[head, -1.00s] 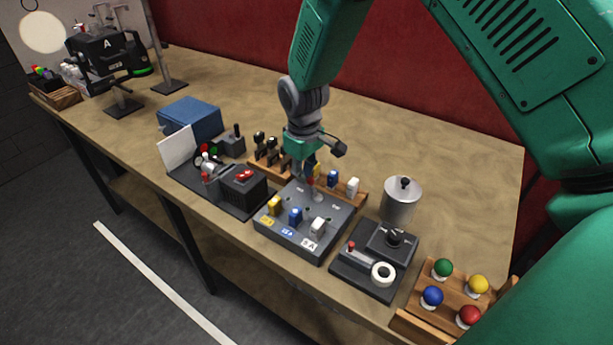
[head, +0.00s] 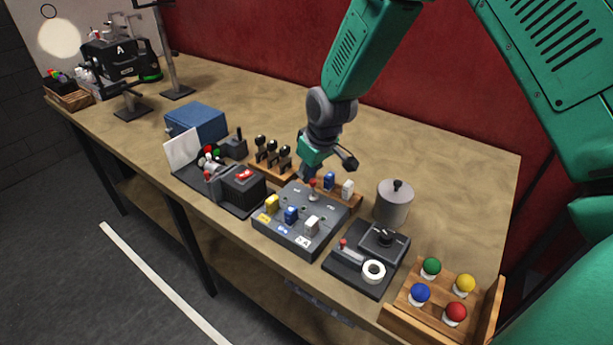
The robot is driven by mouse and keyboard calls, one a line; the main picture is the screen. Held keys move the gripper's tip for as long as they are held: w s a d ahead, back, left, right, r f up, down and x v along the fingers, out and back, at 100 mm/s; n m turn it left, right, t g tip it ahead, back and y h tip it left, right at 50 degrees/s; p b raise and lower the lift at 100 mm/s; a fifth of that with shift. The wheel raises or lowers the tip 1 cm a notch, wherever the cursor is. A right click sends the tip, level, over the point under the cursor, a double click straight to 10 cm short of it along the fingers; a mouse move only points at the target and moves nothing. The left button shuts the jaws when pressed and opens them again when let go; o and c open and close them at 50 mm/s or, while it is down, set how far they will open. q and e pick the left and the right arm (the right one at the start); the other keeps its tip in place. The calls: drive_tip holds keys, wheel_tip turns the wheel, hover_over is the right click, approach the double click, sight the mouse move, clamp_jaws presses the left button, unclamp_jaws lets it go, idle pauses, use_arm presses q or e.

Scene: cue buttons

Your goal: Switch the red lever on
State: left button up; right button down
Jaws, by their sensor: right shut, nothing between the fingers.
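A small lever with a red tip (head: 313,184) stands on a grey stem at the back of the grey box (head: 330,217). It looks close to upright, but whether it is on or off cannot be told. My right gripper (head: 306,174) points down just behind and left of the red tip. It is shut with nothing in it. Whether its fingertips touch the lever cannot be made out. Yellow, blue and white switches line the front of the same box. My left gripper is out of view.
A wooden rack (head: 351,198) with blue and white pieces stands behind the grey box. A dark box (head: 365,264) with another red-tipped lever and a silver canister (head: 394,203) are to its right. A black box (head: 242,189) with a red switch is to its left.

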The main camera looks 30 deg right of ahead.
drive_tip(key=shift+s+d, duration=0.15)
drive_tip(key=shift+s+f+t+y+b, duration=0.1)
drive_tip(key=shift+s+t+y+b, duration=0.15)
drive_tip(key=shift+t+b, duration=0.3)
drive_tip(key=shift+s+d+t+y, duration=0.15)
drive_tip(key=shift+s+t+y, duration=0.15)
drive_tip(key=shift+t, duration=0.65)
drive_tip(key=shift+d+r, duration=0.1)
drive_tip(key=shift+r, duration=0.15)
drive_tip(key=shift+w+d+f, duration=0.1)
drive_tip(key=shift+w, duration=0.05)
drive_tip(key=shift+r, duration=0.3)
drive_tip(key=shift+a+r+p, duration=0.3)
drive_tip(key=shift+r+p, duration=0.35)
drive_tip(key=shift+p, duration=0.05)
drive_tip(key=shift+d+f, duration=0.1)
drive_tip(key=shift+d, duration=0.1)
